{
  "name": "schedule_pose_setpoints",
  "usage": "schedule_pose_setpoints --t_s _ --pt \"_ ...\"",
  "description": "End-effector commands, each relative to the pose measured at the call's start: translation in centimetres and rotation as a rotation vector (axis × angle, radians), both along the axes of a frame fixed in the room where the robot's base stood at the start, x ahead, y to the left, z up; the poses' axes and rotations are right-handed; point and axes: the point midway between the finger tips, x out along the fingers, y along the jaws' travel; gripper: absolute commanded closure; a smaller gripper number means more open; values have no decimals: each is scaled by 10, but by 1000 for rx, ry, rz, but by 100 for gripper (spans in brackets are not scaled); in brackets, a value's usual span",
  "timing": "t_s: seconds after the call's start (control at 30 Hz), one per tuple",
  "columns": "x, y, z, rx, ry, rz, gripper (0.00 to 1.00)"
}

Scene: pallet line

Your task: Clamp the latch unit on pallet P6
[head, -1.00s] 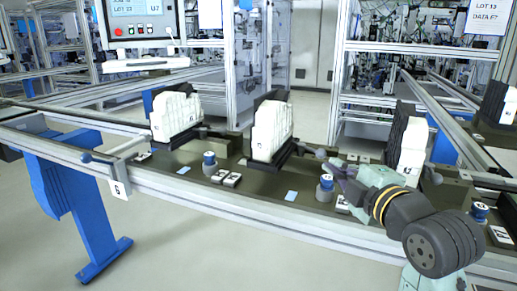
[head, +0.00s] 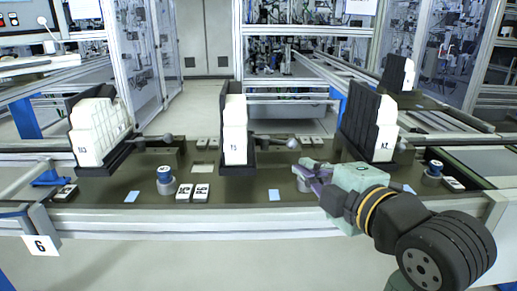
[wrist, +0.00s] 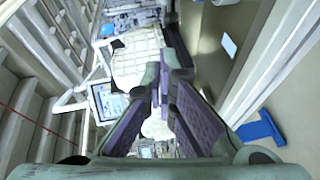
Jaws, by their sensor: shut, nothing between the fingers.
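Three white latch units stand in black upright fixtures on pallets along the line in the head view: left (head: 95,140), middle (head: 235,140) and right (head: 385,143). Their small labels are too blurred to tell which is P6. Clamp levers with ball ends lie low beside them: left lever (head: 152,138), middle lever (head: 275,140); the right one is partly hidden. My gripper (head: 304,172) is shut and empty, low over the pallets between the middle and right units. Its purple-padded fingers also meet in the wrist view (wrist: 163,85), with a white unit (wrist: 137,62) beyond.
Blue-topped knobs (head: 165,176) (head: 433,168) and small labelled white blocks (head: 193,192) stand on the pallets. The front rail (head: 170,220) carries a sign reading 6 (head: 40,245). Another unit (head: 398,73) stands at back right. Free floor lies before the rail.

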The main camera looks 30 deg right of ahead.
Motion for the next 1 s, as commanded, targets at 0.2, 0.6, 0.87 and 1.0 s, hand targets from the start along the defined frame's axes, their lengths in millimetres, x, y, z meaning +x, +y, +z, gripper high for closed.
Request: schedule_pose_setpoints --t_s 0.2,0.6,0.87,1.0 --pt "24 -4 -2 3 2 2 100" --pt "102 -24 -12 6 3 -1 100" --pt "117 -48 -20 1 2 -1 100" --pt "118 -51 -21 0 0 -1 100"
